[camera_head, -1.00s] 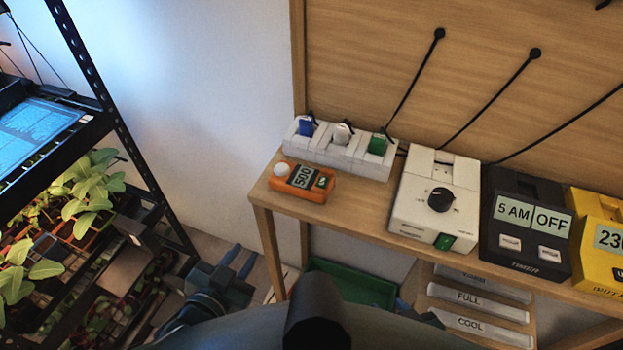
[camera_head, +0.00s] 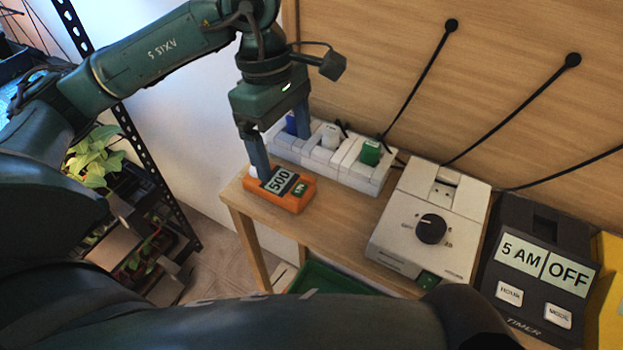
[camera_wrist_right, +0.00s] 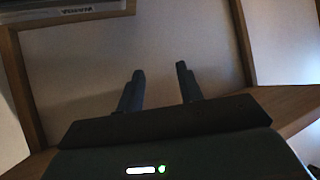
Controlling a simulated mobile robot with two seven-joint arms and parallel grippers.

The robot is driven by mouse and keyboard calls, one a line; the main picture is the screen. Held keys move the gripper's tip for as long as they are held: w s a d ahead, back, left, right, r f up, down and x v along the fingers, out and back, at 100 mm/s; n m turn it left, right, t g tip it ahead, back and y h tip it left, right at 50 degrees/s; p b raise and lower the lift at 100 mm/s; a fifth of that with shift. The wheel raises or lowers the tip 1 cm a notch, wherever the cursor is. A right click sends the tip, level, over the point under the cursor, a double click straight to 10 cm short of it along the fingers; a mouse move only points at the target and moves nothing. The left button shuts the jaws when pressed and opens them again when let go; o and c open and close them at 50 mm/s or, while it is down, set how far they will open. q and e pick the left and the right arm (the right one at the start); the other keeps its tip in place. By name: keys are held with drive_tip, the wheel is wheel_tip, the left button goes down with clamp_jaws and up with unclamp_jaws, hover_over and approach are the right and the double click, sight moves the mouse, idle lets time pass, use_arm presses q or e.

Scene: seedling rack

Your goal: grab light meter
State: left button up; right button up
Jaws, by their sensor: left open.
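The light meter is an orange box (camera_head: 291,200) with a display reading 500, a small green key and a white dome at its left end, partly hidden by a finger. It lies on the left end of the wooden shelf. My left gripper (camera_head: 282,154) is open, pointing down over the meter. One finger is at the meter's near-left side, overlapping its edge in view; the other is behind it, by the white power strip. I cannot tell whether either finger touches it. My right gripper (camera_wrist_right: 160,80) shows in the right wrist view, fingers apart with nothing between them.
The white power strip (camera_head: 345,163) with blue, white and green plugs stands right behind the meter. A white dial box (camera_head: 403,218) and a black timer (camera_head: 533,225) stand to the right. A plant rack (camera_head: 127,120) is at left. Bare shelf lies right of the meter.

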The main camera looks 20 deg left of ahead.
use_arm(q)
drive_tip(key=w+a+r+y, duration=0.1)
drive_tip(key=w+a+y, duration=0.1)
drive_tip(key=a, duration=0.1)
hover_over(279, 180)
drive_tip(key=shift+t, duration=0.4)
drive_tip(key=f, duration=0.6)
drive_tip(key=shift+a+f+p, duration=0.1)
drive_tip(key=shift+a+p, duration=0.15)
drive_tip(key=shift+p, duration=0.05)
drive_tip(key=shift+s+d+f+p, duration=0.1)
drive_tip(key=shift+f+p, duration=0.3)
drive_tip(key=shift+f, duration=1.2)
drive_tip(key=shift+d+f+p, duration=0.1)
drive_tip(key=shift+f+p, duration=0.25)
drive_tip(key=shift+f, duration=1.2)
drive_tip(key=c, duration=1.2)
